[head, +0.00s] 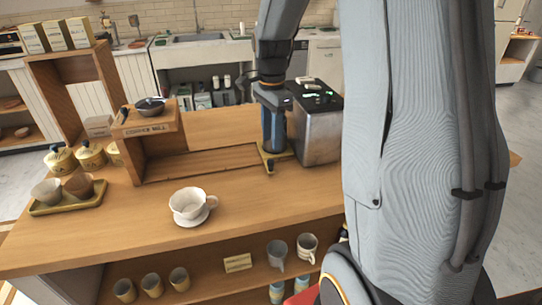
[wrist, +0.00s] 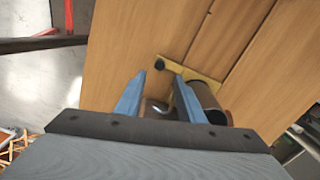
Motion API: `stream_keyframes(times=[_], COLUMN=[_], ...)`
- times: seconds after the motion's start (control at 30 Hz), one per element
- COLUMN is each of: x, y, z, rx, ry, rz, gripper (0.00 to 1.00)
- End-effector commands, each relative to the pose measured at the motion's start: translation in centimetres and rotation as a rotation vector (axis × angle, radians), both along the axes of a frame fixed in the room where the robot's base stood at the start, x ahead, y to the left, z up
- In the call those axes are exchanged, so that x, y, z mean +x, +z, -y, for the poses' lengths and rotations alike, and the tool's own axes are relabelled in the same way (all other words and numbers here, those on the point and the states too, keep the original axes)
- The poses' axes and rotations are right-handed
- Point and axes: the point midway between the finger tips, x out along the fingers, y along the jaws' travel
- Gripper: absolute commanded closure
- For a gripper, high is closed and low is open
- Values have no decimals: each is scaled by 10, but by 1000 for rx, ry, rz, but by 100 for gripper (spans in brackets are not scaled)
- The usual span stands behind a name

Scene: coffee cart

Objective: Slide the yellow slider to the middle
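The yellow slider (head: 268,163) sits at the right end of the wooden rail (head: 200,164) on the cart top, beside the metal machine. In the wrist view, the yellow slider (wrist: 205,75) shows as a flat bar with a black knob (wrist: 160,62) at one end. My gripper (head: 272,145) points down at the slider in the head view and hides part of it. In the wrist view, my gripper (wrist: 160,75) has its two blue fingers apart, with the knob between and beyond their tips. I cannot tell whether they touch the slider.
The metal machine (head: 317,130) stands close right of my gripper. A white cup on a saucer (head: 187,204) stands in front. A tray of cups (head: 66,203) is at left. In the wrist view, a dark cylinder (wrist: 205,100) is beside the right finger.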

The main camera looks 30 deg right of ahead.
Motion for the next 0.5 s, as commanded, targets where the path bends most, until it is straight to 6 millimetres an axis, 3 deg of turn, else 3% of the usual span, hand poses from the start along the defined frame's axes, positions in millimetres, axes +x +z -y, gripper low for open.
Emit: stream_keyframes(times=[0.3, 0.5], x=[-2, -2], y=[-47, -67], z=[-1, -1], rx=[1, 1], ry=[2, 4], rz=[-5, -3], gripper=[65, 65])
